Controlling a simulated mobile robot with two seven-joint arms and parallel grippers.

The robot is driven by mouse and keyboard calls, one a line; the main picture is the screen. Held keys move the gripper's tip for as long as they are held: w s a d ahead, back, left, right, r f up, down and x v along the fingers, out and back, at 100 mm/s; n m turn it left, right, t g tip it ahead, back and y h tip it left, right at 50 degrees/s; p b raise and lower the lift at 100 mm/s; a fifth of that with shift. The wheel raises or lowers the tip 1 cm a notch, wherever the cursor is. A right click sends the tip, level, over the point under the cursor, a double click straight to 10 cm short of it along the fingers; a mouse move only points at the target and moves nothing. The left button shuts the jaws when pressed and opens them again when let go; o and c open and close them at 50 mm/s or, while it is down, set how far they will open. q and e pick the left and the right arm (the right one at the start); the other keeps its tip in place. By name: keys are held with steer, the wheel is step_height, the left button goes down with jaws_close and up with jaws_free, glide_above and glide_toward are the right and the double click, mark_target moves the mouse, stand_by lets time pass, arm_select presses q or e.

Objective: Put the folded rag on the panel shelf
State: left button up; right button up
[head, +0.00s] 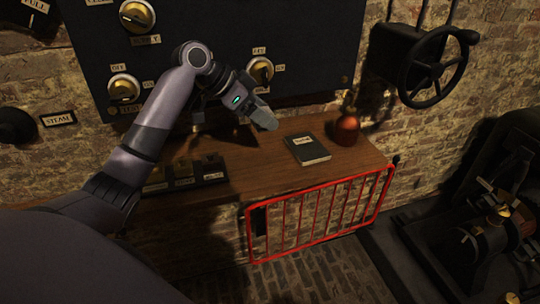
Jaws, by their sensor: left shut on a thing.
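The panel shelf (257,172) is a brown wooden ledge below the dark control panel (215,28), against the brick wall. My left arm reaches in from the left. My left gripper (258,110) is over the shelf, in front of the panel's lower edge, pointing down to the right. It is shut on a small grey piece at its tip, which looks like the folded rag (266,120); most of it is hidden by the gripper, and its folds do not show. The piece appears above the shelf top, apart from it. My right gripper is not in view.
A dark labelled book (308,151) lies on the shelf, right of the gripper, with a round reddish flask (346,130) beyond. Small labelled boxes (184,173) stand at left. A red railing (320,218) fronts the shelf. A black handwheel (437,66) juts from the wall.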

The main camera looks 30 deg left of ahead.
arm_select(q)
step_height(320, 180, down, 13)
steer(key=shift+r, duration=0.2)
stand_by(0.3)
steer(key=o, duration=1)
steer(key=shift+f, duration=0.15)
steer(key=shift+r, duration=0.2)
steer(key=v, duration=1.2)
